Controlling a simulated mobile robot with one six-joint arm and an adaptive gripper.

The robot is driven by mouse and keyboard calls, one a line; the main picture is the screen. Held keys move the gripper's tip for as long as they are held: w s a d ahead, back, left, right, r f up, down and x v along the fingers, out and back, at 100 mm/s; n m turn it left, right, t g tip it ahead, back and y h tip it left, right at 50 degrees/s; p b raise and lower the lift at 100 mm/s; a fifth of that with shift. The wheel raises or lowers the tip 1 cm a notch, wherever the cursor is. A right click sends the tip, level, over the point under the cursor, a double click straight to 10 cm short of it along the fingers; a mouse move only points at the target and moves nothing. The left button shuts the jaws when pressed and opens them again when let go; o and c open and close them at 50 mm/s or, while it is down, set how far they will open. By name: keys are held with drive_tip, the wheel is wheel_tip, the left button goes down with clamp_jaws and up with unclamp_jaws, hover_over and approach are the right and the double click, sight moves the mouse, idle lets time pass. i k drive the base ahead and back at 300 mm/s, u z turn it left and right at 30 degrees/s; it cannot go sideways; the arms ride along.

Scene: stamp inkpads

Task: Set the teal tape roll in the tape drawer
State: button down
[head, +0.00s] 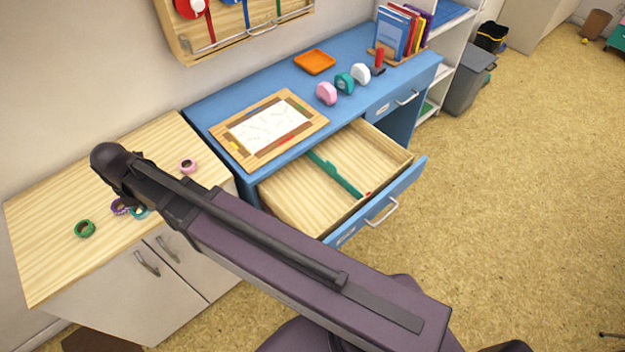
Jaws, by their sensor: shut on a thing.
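The teal tape roll (140,212) shows partly on or just above the wooden cabinet top at the left, beside a purple roll. My gripper (134,204) is at the teal roll and shut on it; my arm hides most of the fingers. Whether the roll is lifted cannot be told. A drawer (290,205) of the blue desk is pulled open. It has a pale wooden inside and a green divider (335,174) across it. Its label is too small to read.
Purple (118,206), green (85,229) and pink (188,166) rolls lie on the cabinet top (60,190). The desk (215,110) holds a framed sheet (270,130), an orange tray (314,62), dispensers (345,83) and books (400,30). A second drawer (395,100) is closed.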

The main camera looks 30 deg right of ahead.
sight(318, 201)
drive_tip(key=u, duration=0.15)
drive_tip(key=k, duration=0.45)
drive_tip(key=z, duration=1.9)
drive_tip(key=k, duration=0.8)
